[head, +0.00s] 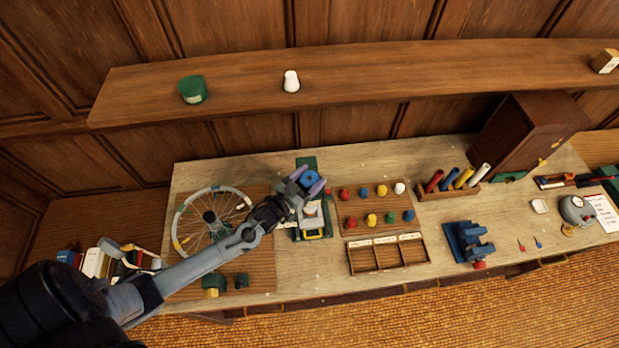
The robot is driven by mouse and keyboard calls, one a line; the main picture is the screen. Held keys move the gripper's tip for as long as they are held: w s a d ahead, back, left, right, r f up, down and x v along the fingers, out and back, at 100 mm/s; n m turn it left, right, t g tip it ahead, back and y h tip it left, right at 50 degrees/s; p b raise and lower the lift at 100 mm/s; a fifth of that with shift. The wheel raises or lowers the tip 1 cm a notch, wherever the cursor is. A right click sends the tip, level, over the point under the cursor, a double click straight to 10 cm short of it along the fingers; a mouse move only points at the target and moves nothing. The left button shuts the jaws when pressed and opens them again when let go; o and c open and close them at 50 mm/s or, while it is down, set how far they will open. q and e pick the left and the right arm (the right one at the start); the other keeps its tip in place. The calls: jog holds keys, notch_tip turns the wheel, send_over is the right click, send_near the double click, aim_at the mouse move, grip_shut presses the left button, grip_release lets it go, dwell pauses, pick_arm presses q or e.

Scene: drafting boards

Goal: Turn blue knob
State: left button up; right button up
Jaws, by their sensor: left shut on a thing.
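The blue knob (309,178) shows between the fingers of my left gripper (308,182), at the top of a small device on a dark green base (307,162) near the middle-left of the bench. My left gripper is shut on the blue knob, its purple-grey fingertips on either side. The gripper and wrist hide part of the device; a white and yellow part (313,222) shows below. My right gripper is not in view.
A spoked wheel (212,222) on a slatted board lies left of the device, under my left arm. A board of coloured pegs (378,218) and a divided wooden tray (388,254) stand to its right. A blue vise (468,242) stands further right. A shelf (350,88) runs above.

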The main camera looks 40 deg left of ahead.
pick_arm(q)
jog(key=o, duration=1)
jog(key=shift+c, duration=0.2)
jog(key=shift+s, duration=0.3)
jog(key=s+b, duration=0.2)
jog(key=s, duration=0.7)
jog(key=shift+s+a, duration=0.1)
jog(key=shift+a, duration=0.05)
jog(key=shift+s+b, duration=0.35)
jog(key=shift+s, duration=0.15)
